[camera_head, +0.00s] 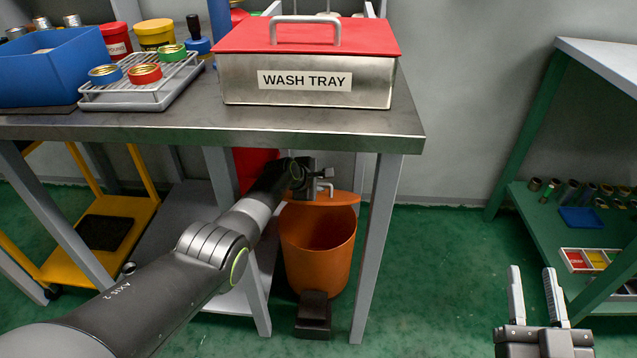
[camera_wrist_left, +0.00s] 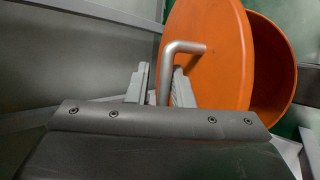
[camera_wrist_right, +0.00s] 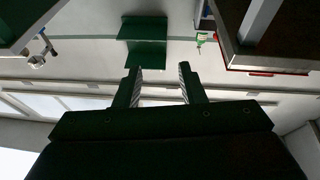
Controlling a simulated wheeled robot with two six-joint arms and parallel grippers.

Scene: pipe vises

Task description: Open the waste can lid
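The orange waste can (camera_head: 318,250) stands on the floor under the table, with a black pedal block (camera_head: 313,316) at its front. Its round orange lid (camera_head: 335,198) is raised and tilted at the back of the rim, and the can's inside shows. The left wrist view shows the lid (camera_wrist_left: 212,80) beside the can's opening (camera_wrist_left: 268,65). My left gripper (camera_wrist_left: 161,70) is at the lid's bent grey handle (camera_wrist_left: 185,47). Its fingers are partly apart, one on each side of the handle, with a small gap on the left. My right gripper (camera_head: 533,272) is open and empty, far right of the can.
The table (camera_head: 300,130) is above the can, and its leg (camera_head: 378,245) stands just right of it. A wash tray (camera_head: 305,80) sits on the table. A green shelf (camera_head: 555,215) with small parts is at the right. The floor between is clear.

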